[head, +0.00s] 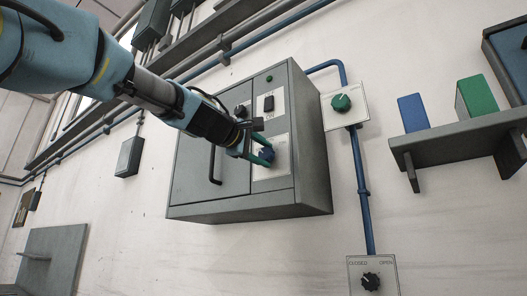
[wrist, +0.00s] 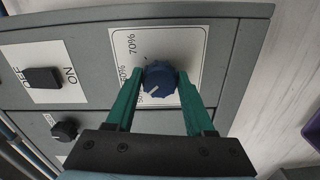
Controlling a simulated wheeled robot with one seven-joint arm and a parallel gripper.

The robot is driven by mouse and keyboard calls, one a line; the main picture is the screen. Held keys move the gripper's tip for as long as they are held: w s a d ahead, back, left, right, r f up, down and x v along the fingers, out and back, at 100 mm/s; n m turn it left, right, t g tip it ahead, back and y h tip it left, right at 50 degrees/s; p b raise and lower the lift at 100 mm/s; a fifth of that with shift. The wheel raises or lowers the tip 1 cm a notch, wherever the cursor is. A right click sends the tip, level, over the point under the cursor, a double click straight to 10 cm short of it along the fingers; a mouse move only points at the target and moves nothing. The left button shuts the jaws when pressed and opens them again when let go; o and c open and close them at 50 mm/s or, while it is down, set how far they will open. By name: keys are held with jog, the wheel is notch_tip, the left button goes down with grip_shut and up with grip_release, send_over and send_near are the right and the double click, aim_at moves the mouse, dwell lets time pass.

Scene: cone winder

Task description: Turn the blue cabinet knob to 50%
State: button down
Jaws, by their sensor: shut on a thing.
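The blue cabinet knob (wrist: 158,80) sits on a white scale plate (wrist: 190,43) on the grey cabinet's front. In the wrist view the plate shows a 70% mark, with other marks partly hidden by a finger. A white pointer line shows on the knob's face. My gripper (wrist: 156,84) has its two green fingers on either side of the knob, shut on it. In the head view my gripper (head: 266,154) reaches the knob (head: 269,154) at the cabinet's lower right panel, and the fingers partly hide it.
The grey cabinet (head: 310,160) also carries a black ON/OFF switch (wrist: 42,78), a black knob (wrist: 65,130) and a door handle (head: 214,165). A green knob (head: 341,103) is on the wall to the right. A shelf (head: 460,137) holds blue and green blocks.

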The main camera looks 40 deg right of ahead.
jog(key=shift+n, duration=0.6)
jog(key=shift+c, duration=1.3)
grip_release()
jog(key=b+v, duration=0.3)
jog(key=v, duration=0.7)
jog(key=shift+a, duration=0.4)
